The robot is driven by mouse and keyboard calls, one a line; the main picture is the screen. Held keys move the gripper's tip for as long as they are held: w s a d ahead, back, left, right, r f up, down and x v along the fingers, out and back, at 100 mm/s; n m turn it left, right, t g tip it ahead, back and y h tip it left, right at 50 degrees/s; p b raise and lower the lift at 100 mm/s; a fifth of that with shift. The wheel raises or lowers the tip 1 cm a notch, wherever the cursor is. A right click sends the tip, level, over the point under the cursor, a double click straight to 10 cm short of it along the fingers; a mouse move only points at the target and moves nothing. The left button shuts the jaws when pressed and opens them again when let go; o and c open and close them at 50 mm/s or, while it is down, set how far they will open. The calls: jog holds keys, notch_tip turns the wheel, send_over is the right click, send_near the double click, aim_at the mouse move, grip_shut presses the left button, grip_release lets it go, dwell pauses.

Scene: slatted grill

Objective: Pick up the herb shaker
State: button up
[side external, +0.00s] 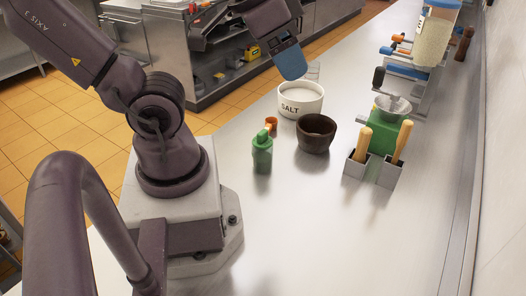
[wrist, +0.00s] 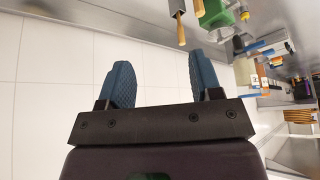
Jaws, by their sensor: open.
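A small green bottle (side external: 262,153) with a narrower top stands upright on the steel counter, left of the dark bowl; it looks like the herb shaker, though no label is readable. A small orange-brown piece (side external: 271,123) shows just behind its top. My gripper (side external: 291,68) hangs above and behind the bottle, apart from it, over the back of the white salt bowl. In the wrist view my gripper (wrist: 162,72) has its two blue fingers wide apart with nothing between them. The green bottle cannot be made out in the wrist view.
A white SALT bowl (side external: 301,99) and a dark bowl (side external: 316,133) stand near the bottle. Grey holders (side external: 372,172) with wooden handles and a green device (side external: 390,134) stand to the right. The counter (side external: 330,240) in front is clear.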

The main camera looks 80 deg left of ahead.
jog(key=o, duration=0.4)
jog(key=shift+o, duration=0.2)
